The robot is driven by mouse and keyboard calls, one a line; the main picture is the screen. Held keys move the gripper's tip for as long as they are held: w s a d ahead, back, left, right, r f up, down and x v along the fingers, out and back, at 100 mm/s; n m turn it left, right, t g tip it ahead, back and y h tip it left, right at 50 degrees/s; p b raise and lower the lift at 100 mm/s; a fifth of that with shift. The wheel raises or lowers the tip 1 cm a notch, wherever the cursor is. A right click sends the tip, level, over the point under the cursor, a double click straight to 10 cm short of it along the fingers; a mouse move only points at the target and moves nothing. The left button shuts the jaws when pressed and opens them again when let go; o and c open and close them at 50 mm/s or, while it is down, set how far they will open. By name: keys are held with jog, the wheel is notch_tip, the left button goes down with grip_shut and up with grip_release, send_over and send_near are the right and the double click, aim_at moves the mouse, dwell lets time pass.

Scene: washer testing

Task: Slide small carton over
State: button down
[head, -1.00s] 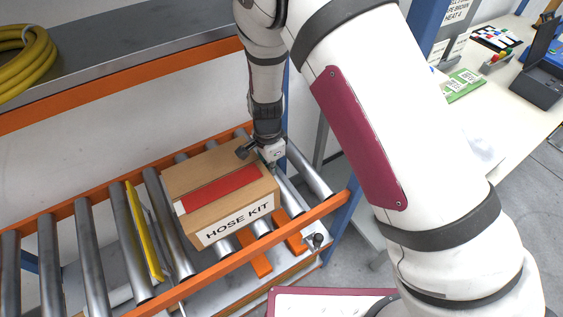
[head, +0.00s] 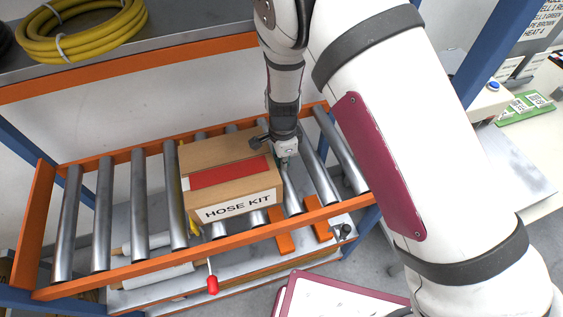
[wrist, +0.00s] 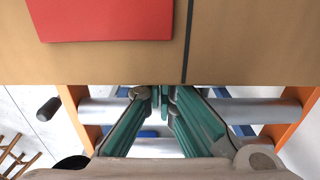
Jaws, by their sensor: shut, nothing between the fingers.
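A brown carton (head: 235,175) with a red top patch and a white "HOSE KIT" label lies flat on the metal rollers of an orange-framed conveyor. It also fills the top of the wrist view (wrist: 240,45). My gripper (head: 283,161) is at the carton's right side, low beside its wall. In the wrist view my green fingers (wrist: 160,93) converge to shut tips at the carton's edge, with nothing between them. They look to be against the carton, but the contact itself is hidden.
Bare rollers (head: 102,215) lie left of the carton, up to an orange end plate (head: 35,222). More bare rollers lie to its right. A yellow hose coil (head: 80,30) sits on the upper shelf.

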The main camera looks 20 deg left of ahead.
notch_tip(320, 180, up, 10)
jog(key=w+d+b, duration=0.1)
jog(key=w+d, duration=0.1)
jog(key=d, duration=0.1)
